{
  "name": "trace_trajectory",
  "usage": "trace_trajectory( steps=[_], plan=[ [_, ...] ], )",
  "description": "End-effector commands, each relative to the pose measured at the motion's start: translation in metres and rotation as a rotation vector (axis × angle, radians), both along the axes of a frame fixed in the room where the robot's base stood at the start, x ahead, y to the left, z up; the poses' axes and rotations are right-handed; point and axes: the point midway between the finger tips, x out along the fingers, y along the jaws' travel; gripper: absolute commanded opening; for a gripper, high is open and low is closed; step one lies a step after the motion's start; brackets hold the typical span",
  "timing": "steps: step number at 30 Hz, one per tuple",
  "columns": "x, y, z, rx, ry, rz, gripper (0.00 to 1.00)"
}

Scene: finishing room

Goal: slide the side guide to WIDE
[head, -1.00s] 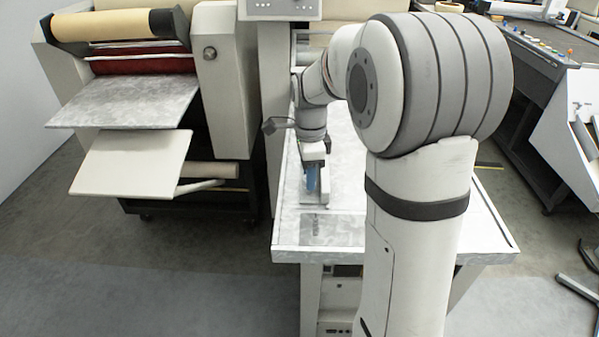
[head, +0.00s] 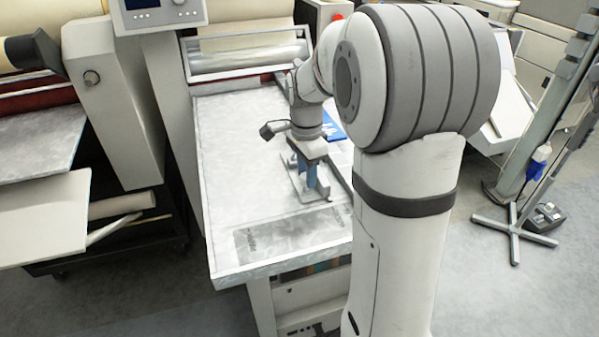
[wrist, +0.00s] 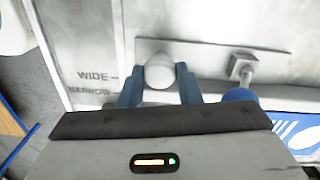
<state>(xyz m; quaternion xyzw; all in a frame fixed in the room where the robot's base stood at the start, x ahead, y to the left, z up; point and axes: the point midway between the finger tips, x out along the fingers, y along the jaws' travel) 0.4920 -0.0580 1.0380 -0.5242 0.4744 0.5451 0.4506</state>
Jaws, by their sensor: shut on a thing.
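The side guide (wrist: 205,57) is a flat metal plate on the grey table, with a pale rounded knob (wrist: 157,72) on it. My gripper (wrist: 160,86) is shut on this knob, one blue finger on each side of it. The printed words WIDE (wrist: 91,76) and NARROW (wrist: 91,92) with tick marks lie left of the knob; the knob is roughly level with the WIDE tick in the wrist view. In the head view my gripper (head: 311,195) points down at the guide (head: 297,186). Most of the guide's lower edge is hidden by my gripper.
A blue printed sheet (wrist: 295,130) lies beyond. The table (head: 225,160) is clear on the left. A roller machine (head: 245,55) stands at the back.

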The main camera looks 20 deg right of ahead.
Motion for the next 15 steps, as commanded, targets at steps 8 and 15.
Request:
trace_trajectory(
  steps=[8, 15],
  plan=[
    [0.0018, 0.0054, 0.0014, 0.0, -0.005, 0.013, 0.39],
    [0.0013, 0.006, 0.0007, 0.0, -0.003, 0.014, 0.52]
  ],
)
